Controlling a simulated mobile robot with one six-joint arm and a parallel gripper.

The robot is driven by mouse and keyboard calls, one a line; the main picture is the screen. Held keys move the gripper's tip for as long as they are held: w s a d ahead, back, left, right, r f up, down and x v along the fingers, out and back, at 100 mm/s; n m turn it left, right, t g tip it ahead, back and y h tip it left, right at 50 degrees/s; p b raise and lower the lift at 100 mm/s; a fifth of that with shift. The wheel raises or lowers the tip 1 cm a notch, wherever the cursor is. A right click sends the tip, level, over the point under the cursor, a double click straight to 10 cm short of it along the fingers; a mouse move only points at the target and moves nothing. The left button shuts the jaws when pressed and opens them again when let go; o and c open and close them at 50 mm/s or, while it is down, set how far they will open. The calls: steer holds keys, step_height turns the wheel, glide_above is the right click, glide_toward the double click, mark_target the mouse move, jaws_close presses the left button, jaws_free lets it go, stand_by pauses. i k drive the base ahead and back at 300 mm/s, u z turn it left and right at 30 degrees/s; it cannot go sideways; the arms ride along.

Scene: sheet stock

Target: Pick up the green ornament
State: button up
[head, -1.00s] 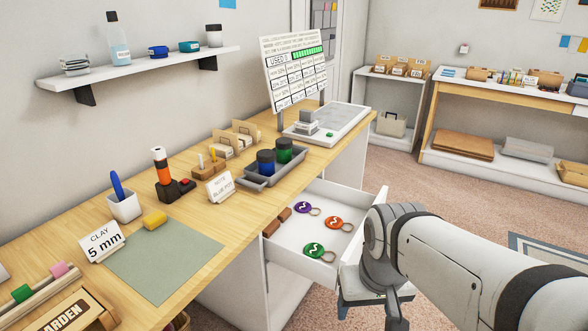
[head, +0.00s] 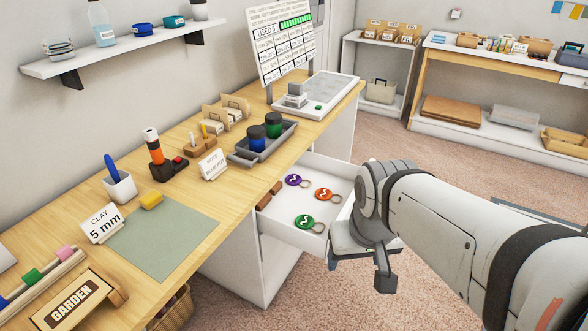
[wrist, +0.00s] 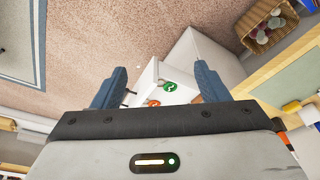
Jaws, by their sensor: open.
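The green ornament (head: 304,222) is a round disc with a white mark and a ring. It lies in the open white drawer (head: 277,233), near its front end. A purple ornament (head: 293,180) and an orange ornament (head: 324,194) lie farther back in the same drawer. My gripper (head: 384,281) is to the right of the drawer, outside it. In the wrist view my gripper (wrist: 160,88) is open and empty, with the green ornament (wrist: 171,86) and the orange ornament (wrist: 153,103) seen between its fingers at a distance.
Brown blocks (head: 269,194) lie along the drawer's left side. The wooden worktop (head: 190,256) above holds a grey tray (head: 245,157) with two dark jars, a green mat (head: 162,236) and a clay sign (head: 102,223). Carpet (head: 400,143) is open to the right.

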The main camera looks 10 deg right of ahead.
mark_target(304, 222)
steer(key=z, duration=0.4)
steer(key=k, duration=1.3)
steer(key=z, duration=0.8)
steer(key=i, duration=1.25)
steer(key=u, duration=0.35)
steer(key=i, duration=1.25)
steer(key=u, duration=1.2)
steer(key=i, duration=0.6)
steer(key=u, duration=0.25)
steer(key=k, duration=0.55)
steer(key=u, duration=0.2)
steer(key=i, duration=0.55)
steer(key=z, duration=0.05)
